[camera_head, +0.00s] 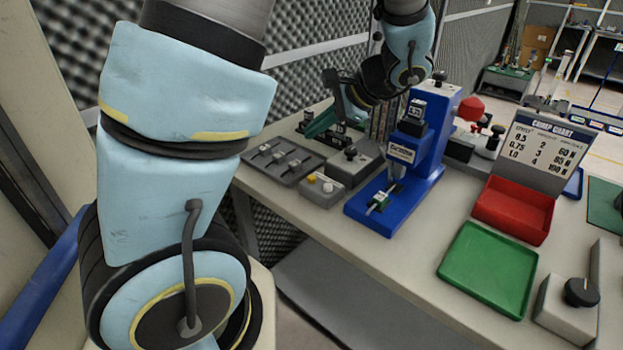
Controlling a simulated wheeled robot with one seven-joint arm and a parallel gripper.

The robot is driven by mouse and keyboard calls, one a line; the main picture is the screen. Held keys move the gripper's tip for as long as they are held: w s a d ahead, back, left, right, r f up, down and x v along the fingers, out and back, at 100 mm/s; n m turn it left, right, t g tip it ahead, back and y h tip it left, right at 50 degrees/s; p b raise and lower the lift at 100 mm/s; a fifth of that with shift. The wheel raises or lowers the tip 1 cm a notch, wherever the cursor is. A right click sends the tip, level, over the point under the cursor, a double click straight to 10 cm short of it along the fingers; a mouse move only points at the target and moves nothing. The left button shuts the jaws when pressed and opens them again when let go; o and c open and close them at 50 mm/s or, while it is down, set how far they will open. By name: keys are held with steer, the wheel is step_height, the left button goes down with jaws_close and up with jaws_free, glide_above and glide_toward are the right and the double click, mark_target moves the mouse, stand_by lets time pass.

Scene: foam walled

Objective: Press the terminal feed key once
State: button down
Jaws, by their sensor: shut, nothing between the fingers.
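A small grey control box (322,190) sits near the front edge of the bench, with a yellow button (311,179) and a pale button (328,187) on top. I cannot read which one is the feed key. A blue bench press (415,150) stands just right of it, with a small part on its base. My arm reaches in from the upper left and bends down behind the press. My gripper (335,88) is small and dark at the arm's far end, above and behind the control box and apart from it. It is shut and empty; its fingertips are hard to make out.
A grey tray (262,172) with several small tools lies left of the box. A grey block with a dark knob (351,153) stands behind it. A red bin (505,215), a green tray (480,272) and a chart board (545,150) are at right. Foam walls close the back.

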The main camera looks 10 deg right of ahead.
steer(key=shift+d+r, duration=0.15)
steer(key=shift+d, duration=0.15)
steer(key=shift+s, duration=0.1)
steer(key=b, duration=0.7)
glide_above(317, 183)
step_height(317, 183, down, 9)
steer(key=shift+r, duration=0.1)
stand_by(1.8)
steer(key=shift+f+b, duration=0.3)
steer(key=shift+f, duration=0.15)
steer(key=shift+f+b, duration=0.35)
steer(key=shift+f, duration=0.2)
stand_by(0.5)
steer(key=shift+r, duration=0.2)
steer(key=shift+r+p, duration=0.8)
steer(key=shift+p, duration=0.05)
